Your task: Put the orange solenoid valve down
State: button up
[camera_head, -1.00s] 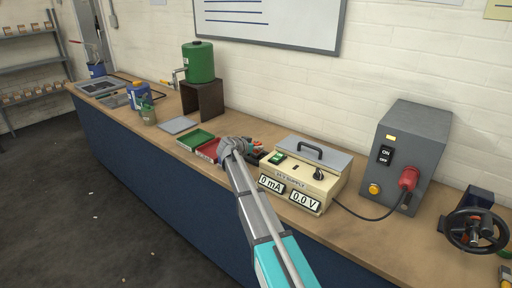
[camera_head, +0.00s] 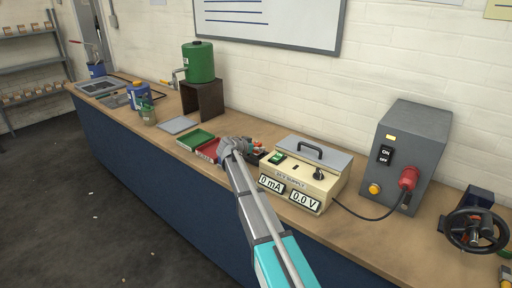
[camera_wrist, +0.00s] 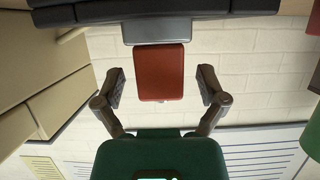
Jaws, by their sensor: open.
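The orange solenoid valve (camera_wrist: 160,72) shows in the wrist view as an orange-red block with a grey piece at its upper end in the picture. My gripper (camera_wrist: 162,86) is open, with one finger on each side of the block and a visible gap on both sides. A dark bar lies across the picture above the grey piece; I cannot tell exactly what the valve rests on. In the head view my gripper (camera_head: 235,147) is low over the bench, between the red tray and the power supply, and my arm hides much of that spot.
The red tray (camera_head: 209,149) and green tray (camera_head: 195,139) lie left of my gripper. The cream power supply (camera_head: 297,180) stands close on its right, with a grey switch box (camera_head: 410,150) beyond. A green tank (camera_head: 198,62) stands on a dark stand behind. The bench front edge is clear.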

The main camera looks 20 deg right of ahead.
jog(key=shift+r, duration=0.1)
notch_tip(320, 180, up, 7)
jog(key=p, duration=0.7)
jog(key=s+a+r+p, duration=0.2)
jog(key=s+a, duration=0.1)
jog(key=s, duration=1)
jog(key=s+a+r+p, duration=0.2)
jog(key=s+a, duration=0.2)
jog(key=s, duration=0.9)
jog(key=shift+r, duration=0.1)
grip_shut()
dwell(1.1)
jog(key=shift+s, duration=0.1)
